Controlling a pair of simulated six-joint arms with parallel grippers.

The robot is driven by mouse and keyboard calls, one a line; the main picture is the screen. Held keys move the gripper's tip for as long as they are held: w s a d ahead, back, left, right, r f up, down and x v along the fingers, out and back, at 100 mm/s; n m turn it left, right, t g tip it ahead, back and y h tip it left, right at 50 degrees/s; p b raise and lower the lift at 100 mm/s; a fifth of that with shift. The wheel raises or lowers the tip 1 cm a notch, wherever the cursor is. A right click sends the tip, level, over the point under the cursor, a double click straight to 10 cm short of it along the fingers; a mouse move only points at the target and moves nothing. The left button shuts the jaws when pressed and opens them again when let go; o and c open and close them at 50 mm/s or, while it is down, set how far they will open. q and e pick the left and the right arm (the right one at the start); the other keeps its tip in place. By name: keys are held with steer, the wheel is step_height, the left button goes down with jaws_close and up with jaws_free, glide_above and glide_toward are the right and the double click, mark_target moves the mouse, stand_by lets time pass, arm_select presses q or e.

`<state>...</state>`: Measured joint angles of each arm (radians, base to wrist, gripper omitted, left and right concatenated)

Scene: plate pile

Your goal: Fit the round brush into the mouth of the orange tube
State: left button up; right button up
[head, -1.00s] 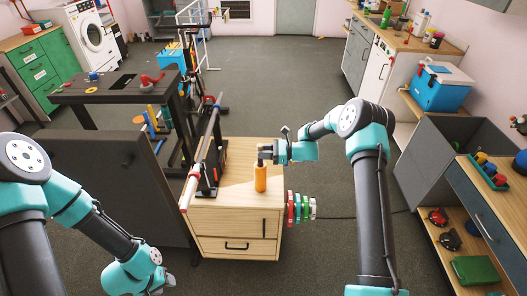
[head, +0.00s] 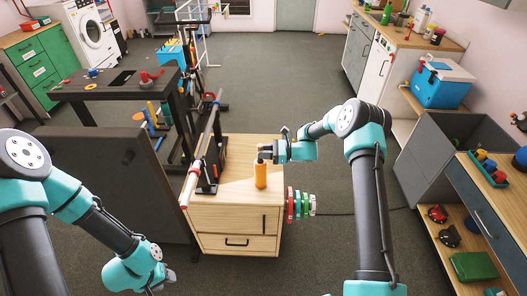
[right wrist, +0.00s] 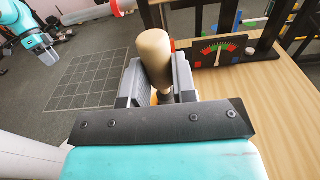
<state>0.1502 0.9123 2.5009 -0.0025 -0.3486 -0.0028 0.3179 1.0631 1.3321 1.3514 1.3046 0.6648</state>
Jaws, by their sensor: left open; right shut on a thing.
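The orange tube (head: 260,175) stands upright on the wooden cabinet top in the head view. My right gripper (head: 266,154) is right above its mouth. It is shut on the round brush, whose tan handle (head: 261,147) sticks up above the fingers. In the right wrist view the handle (right wrist: 154,58) rises between the fingers, leaning a little. The brush's lower end and the tube's mouth are hidden by the gripper, so I cannot tell whether the brush is inside the tube. My left gripper (head: 164,278) is open and empty, low at the left, well away from the cabinet.
The wooden cabinet (head: 236,220) has a dark rack with a long pipe (head: 202,155) left of the tube. A dial gauge (right wrist: 220,52) stands close by in the right wrist view. Several coloured pieces (head: 300,204) hang at the cabinet's right side. The floor to the right is clear.

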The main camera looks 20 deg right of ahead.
mark_target(264, 162)
steer(key=shift+f, duration=1.6)
steer(key=o, duration=1)
steer(key=v, duration=1.7)
steer(key=shift+d, duration=0.2)
